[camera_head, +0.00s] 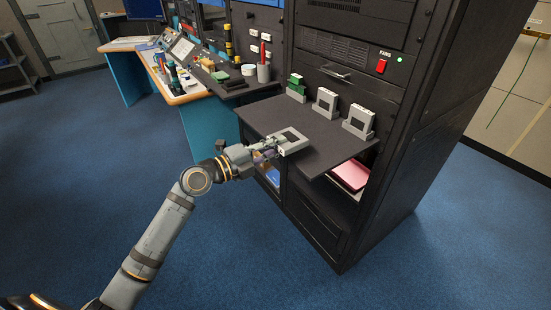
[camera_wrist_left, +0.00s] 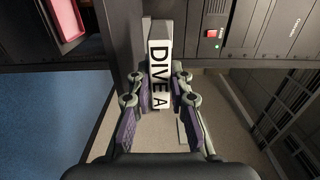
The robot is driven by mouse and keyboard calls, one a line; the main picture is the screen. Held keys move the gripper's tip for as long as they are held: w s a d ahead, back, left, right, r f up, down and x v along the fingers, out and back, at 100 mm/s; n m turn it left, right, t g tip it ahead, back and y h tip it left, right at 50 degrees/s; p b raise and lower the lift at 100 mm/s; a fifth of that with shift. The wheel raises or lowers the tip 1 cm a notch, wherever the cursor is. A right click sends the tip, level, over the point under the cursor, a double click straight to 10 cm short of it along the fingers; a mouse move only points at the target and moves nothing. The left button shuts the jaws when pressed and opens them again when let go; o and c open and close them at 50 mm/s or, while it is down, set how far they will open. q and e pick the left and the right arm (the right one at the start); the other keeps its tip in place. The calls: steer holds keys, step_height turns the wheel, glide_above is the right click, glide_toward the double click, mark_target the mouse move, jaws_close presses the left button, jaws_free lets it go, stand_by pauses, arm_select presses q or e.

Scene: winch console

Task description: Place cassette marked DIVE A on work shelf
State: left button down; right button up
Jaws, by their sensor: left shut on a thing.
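The cassette marked DIVE A (camera_wrist_left: 158,72) shows its white label between my left fingers in the left wrist view. In the head view it is a light grey cassette (camera_head: 290,140) with a dark centre, lying roughly flat at the left front of the dark work shelf (camera_head: 335,150). My left gripper (camera_head: 268,154) is shut on its near end, and the fingers also show in the left wrist view (camera_wrist_left: 157,98). I cannot tell whether the cassette touches the shelf or is just above it. My right gripper is not in view.
At the back of the shelf stand a green-and-grey item (camera_head: 296,88) and two upright grey cassettes in holders, one in the middle (camera_head: 325,103) and one at right (camera_head: 358,122). The shelf's centre and front right are clear. A red switch (camera_head: 381,66) is on the rack above.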

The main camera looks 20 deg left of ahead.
arm_select(q)
steer(key=shift+w+f, duration=0.3)
steer(key=shift+f, duration=0.05)
step_height(320, 180, down, 3)
steer(key=shift+p, duration=0.35)
steer(key=shift+f, duration=0.15)
steer(key=c, duration=1.2)
jaws_free()
